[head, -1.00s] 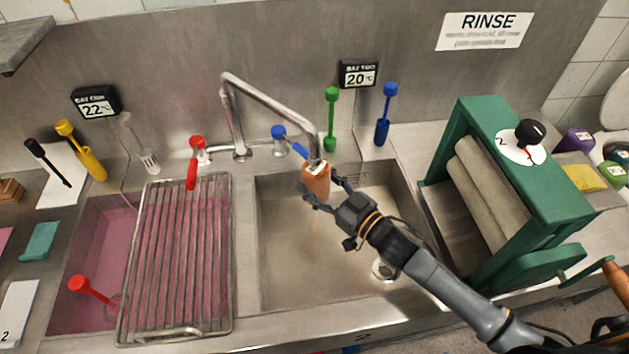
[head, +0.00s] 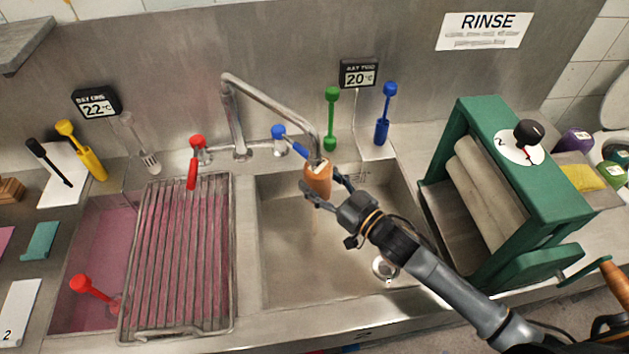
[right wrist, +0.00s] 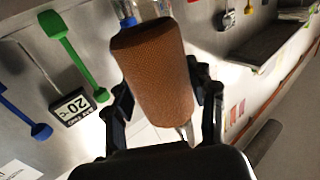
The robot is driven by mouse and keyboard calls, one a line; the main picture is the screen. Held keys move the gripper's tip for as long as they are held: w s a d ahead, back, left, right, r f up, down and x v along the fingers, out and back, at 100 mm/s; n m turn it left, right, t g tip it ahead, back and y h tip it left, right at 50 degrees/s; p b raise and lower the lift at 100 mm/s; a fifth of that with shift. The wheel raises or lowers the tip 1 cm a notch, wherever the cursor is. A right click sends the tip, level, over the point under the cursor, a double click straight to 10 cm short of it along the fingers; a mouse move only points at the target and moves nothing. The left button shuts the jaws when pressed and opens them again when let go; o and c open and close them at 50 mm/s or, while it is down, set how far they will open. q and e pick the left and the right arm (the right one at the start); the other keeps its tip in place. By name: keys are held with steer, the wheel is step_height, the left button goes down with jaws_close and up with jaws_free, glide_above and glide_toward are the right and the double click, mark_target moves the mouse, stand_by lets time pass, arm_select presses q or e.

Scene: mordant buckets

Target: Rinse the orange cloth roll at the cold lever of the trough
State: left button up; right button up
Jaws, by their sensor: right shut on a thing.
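The orange cloth roll (head: 319,178) is upright under the spout of the tap (head: 268,100), above the right basin of the trough (head: 290,270). My right gripper (head: 325,192) is shut on the roll; the right wrist view shows the roll (right wrist: 155,75) between its fingers (right wrist: 165,110). The cold lever (head: 290,140), blue, sticks out from the tap's right side towards the spout. The red lever (head: 194,165) is on the tap's left side. My left gripper is not in view.
A wire rack (head: 180,260) lies across the left basin of pink liquid (head: 95,240). A green mangle (head: 540,180) stands at the right. Green (head: 331,115) and blue (head: 384,110) upright tools stand behind the right basin. The right basin below the roll is open.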

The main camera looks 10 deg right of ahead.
steer(key=shift+a, duration=0.1)
steer(key=shift+s+a, duration=0.2)
steer(key=shift+a, duration=0.15)
steer(key=shift+w+d, duration=0.1)
steer(key=shift+d, duration=0.1)
steer(key=shift+w+d, duration=0.1)
steer(key=shift+d, duration=0.2)
steer(key=shift+p, duration=0.3)
steer(key=shift+s+a, duration=0.2)
steer(key=shift+a, duration=0.25)
steer(key=shift+w+d, duration=0.1)
steer(key=shift+d, duration=0.1)
steer(key=shift+w+d, duration=0.15)
steer(key=shift+d, duration=0.1)
